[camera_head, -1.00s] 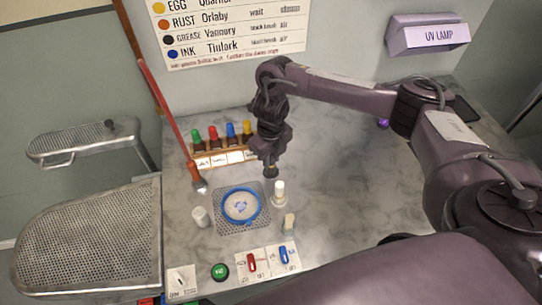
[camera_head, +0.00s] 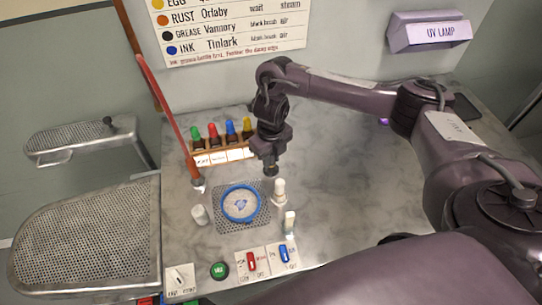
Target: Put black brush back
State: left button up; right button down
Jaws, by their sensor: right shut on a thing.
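My right gripper (camera_head: 268,150) points down above the grey marble counter, behind the blue-ringed disc. It is shut on a dark thing (camera_head: 271,170) whose short round end shows below the fingers. This looks like the black brush, but most of it is hidden by the gripper. The held end is just above and behind an upright cream cylinder (camera_head: 278,191) and looks apart from it. A second small pale upright piece (camera_head: 290,222) stands nearer the front. My left gripper is not in view.
A blue-ringed disc (camera_head: 240,219) lies on a perforated plate (camera_head: 226,228). A white cup (camera_head: 200,215) stands left. A rack (camera_head: 222,158) holds several colour-capped bottles. A red pole (camera_head: 176,122) leans beside it. Switches (camera_head: 252,260) line the front. The counter's right side is mostly clear.

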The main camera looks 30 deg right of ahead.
jog(key=c, duration=0.8)
grip_release()
jog(key=shift+c, duration=0.2)
jog(key=shift+r, duration=0.1)
jog(key=shift+r+p, duration=3.65)
jog(key=shift+r, duration=0.05)
jog(key=shift+s+f, duration=0.1)
